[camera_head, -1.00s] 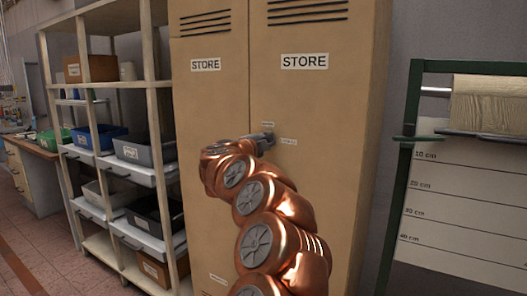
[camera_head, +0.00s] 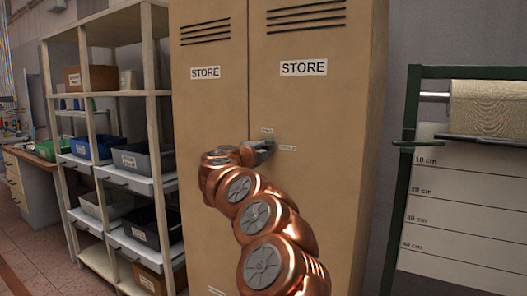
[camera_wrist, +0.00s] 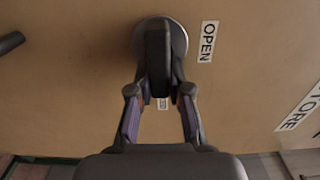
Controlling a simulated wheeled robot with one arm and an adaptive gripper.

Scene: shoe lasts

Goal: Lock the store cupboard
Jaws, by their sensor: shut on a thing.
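The store cupboard (camera_head: 330,112) is tan, with two tall doors marked STORE, both standing shut. On the right door is a dark turn knob on a round pale plate, seen in the wrist view (camera_wrist: 158,45). My gripper (camera_wrist: 159,84) has its two fingers closed on the knob from either side. In the head view my gripper (camera_head: 261,147) is at the right door near the door seam and hides the knob. An OPEN label (camera_wrist: 208,41) is beside the plate. A second small label (camera_wrist: 163,103) shows between the fingers, too small to read.
A dark bar (camera_wrist: 10,43) shows at the wrist view's left edge. Left of the cupboard stands a shelf rack (camera_head: 157,120) with trays and boxes. Right of it is a green frame (camera_head: 400,180) with a paper roll (camera_head: 490,105) and a height scale.

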